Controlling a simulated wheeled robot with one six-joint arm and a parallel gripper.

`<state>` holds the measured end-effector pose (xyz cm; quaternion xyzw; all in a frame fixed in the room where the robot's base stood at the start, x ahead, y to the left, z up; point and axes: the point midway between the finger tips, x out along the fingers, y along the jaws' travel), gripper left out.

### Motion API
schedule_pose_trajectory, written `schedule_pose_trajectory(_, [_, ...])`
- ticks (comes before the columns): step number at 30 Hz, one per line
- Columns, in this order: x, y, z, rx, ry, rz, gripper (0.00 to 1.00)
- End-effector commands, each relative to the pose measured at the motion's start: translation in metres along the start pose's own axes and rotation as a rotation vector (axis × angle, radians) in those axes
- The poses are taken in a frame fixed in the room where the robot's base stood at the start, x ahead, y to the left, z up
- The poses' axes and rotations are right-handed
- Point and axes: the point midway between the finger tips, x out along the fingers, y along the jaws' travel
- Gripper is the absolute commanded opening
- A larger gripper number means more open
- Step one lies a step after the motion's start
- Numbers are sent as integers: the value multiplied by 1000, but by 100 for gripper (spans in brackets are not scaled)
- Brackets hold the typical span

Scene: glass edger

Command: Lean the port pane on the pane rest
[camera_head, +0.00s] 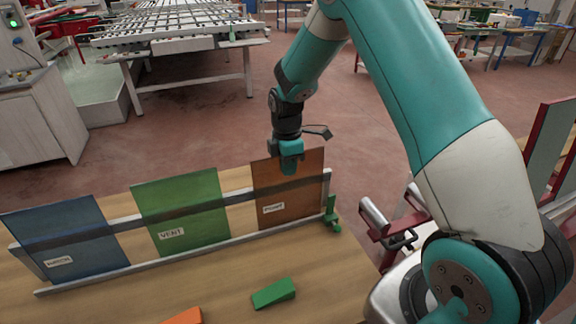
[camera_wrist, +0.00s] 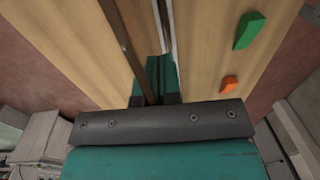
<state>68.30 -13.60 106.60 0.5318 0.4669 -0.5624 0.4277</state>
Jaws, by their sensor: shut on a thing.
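The amber-brown pane (camera_head: 289,204), with a small white label that seems to read PORT, stands nearly upright at the right end of the pane rest. My gripper (camera_head: 289,166) is shut on its top edge from above. In the wrist view the pane shows edge-on as a thin brown strip (camera_wrist: 122,40) running to the jaws (camera_wrist: 154,82). The pane rest is a long grey frame with a front bottom rail (camera_head: 143,266) and a raised bar (camera_head: 236,197) behind the panes. I cannot tell whether the pane's lower edge touches the rail.
A blue pane (camera_head: 66,245) and a green pane (camera_head: 181,212) labelled VENT lean on the rest to the left. A green wedge (camera_head: 274,293) and an orange wedge (camera_head: 184,316) lie on the wooden table in front. A green clamp-like piece (camera_head: 332,215) stands at the rest's right end.

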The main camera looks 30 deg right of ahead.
Motion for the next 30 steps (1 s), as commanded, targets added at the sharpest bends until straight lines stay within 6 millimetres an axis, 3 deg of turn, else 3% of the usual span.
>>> schedule_pose_trajectory(5, [2,0,0,0,0,1,0])
schedule_pose_trajectory(10, [2,0,0,0,0,1,35])
schedule_pose_trajectory(22, [-2,0,0,0,0,2,35])
schedule_pose_trajectory(26, [-21,1,0,0,1,6,35])
schedule_pose_trajectory(30, [-54,1,0,0,1,8,35])
